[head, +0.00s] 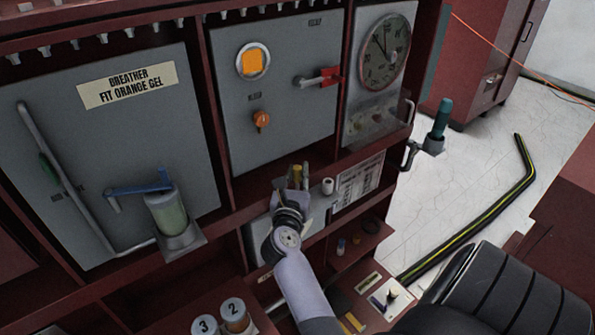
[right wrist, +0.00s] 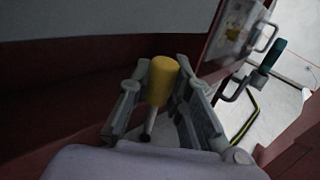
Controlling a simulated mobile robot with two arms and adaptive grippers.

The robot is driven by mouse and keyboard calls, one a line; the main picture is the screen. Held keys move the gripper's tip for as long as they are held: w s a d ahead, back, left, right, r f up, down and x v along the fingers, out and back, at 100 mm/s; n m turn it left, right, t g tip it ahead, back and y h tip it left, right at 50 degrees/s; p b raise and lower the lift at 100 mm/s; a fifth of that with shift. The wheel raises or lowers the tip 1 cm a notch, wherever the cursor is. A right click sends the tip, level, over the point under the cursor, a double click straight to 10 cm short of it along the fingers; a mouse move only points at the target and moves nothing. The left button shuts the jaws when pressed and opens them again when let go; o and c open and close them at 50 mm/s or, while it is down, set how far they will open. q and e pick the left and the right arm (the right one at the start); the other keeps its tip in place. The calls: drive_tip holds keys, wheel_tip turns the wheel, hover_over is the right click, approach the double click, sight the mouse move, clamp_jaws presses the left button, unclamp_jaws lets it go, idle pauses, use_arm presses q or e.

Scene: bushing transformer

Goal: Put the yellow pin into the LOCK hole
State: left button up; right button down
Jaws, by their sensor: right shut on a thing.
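My right gripper (head: 296,176) is shut on the yellow pin (head: 301,174). It holds the pin in front of the red ledge, below the panel with the orange knob (head: 261,120). In the right wrist view the pin's thick yellow head (right wrist: 162,80) stands between the two fingers of the right gripper (right wrist: 160,90), and a thin metal shaft shows below it. I cannot make out the LOCK hole in either view; the small labels are unreadable and my right gripper and arm cover part of the lower grey panel. My left gripper is not in view.
A red-handled switch (head: 325,77) and a round gauge (head: 387,52) are on the upper panels. A clear jar (head: 166,211) with a blue lever (head: 139,188) stands left. A white cylinder (head: 328,186) is close right of the gripper. Jars 2 (head: 235,314) and 3 are below.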

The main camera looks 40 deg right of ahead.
sight(298, 166)
drive_tip(key=shift+f, duration=0.2)
drive_tip(key=shift+f+b, duration=0.3)
drive_tip(key=shift+b, duration=0.15)
drive_tip(key=shift+f+b, duration=2.05)
drive_tip(key=shift+f, duration=0.25)
drive_tip(key=c, duration=1.4)
unclamp_jaws()
drive_tip(key=shift+r, duration=0.3)
wheel_tip(298, 166, up, 10)
drive_tip(key=shift+f, duration=0.25)
